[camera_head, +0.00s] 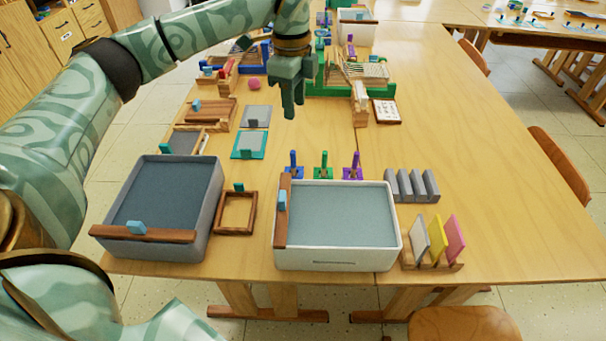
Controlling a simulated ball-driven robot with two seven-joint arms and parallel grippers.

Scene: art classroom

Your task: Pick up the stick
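Two stick-like wooden bars with light blue grips show; I cannot tell which thing is the stick. One brown bar (172,235) lies across the near rim of the grey tub (213,203). Another brown bar (282,232) lies along the left rim of the white tub (340,255). My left gripper (289,112) hangs pointing down over the middle of the table, beyond both tubs and apart from the bars. Its fingers look close together, but the angle hides whether they are open or shut. No object shows in it. My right gripper is not in view.
A small wooden frame (219,212) stands between the tubs. Small blue, green and purple stands (323,168), grey blocks (411,186) and a rack of coloured cards (440,264) surround the white tub. Green racks (322,85) stand behind. The table's right side (500,180) is clear.

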